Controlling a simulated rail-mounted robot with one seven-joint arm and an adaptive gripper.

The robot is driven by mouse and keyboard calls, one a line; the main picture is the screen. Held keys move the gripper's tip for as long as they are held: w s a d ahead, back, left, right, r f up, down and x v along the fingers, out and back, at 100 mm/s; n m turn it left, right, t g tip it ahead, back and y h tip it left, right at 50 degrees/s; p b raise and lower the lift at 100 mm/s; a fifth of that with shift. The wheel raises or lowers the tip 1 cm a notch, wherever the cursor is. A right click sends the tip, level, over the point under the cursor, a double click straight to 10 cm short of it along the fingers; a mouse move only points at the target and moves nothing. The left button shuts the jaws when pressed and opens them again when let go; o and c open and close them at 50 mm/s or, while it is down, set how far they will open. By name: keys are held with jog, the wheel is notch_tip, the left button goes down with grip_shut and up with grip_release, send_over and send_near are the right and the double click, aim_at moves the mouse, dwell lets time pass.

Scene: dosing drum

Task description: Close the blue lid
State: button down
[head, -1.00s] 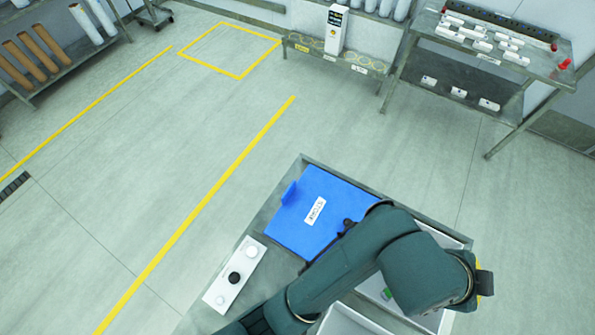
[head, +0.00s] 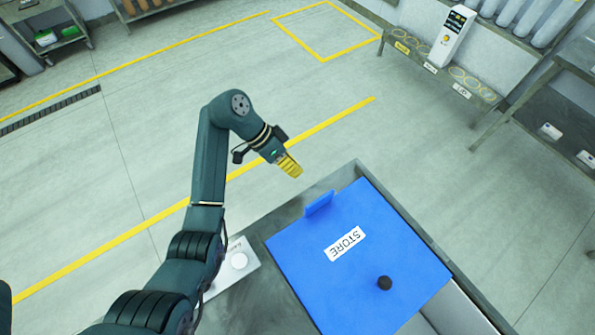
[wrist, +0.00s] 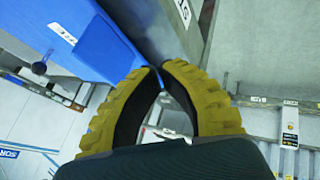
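The blue lid (head: 310,262), labelled STORE, spans the top of the grey-rimmed unit at lower right in the head view. A raised blue tab (head: 319,203) stands at its far left edge, and a round black knob (head: 384,283) shows on its lower right part. I cannot tell whether the lid lies fully flat. My gripper (head: 291,168) is up and left of the tab, apart from it. In the wrist view the yellow fingertips (wrist: 158,69) meet with nothing between them; the lid (wrist: 108,50) shows just beyond and to the left.
A white panel with a round button (head: 238,262) lies left of the lid, partly behind my arm. A pale bin edge (head: 455,310) shows at lower right. A shelf with a white dispenser (head: 452,38) stands at the back right. The floor beyond the unit is clear.

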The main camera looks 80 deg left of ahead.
jog(key=b+x, duration=0.2)
jog(key=x, duration=0.4)
jog(key=d, duration=0.1)
jog(key=w+d, duration=0.2)
jog(key=shift+f, duration=0.25)
jog(key=shift+w+d, duration=0.15)
jog(key=shift+d, duration=0.2)
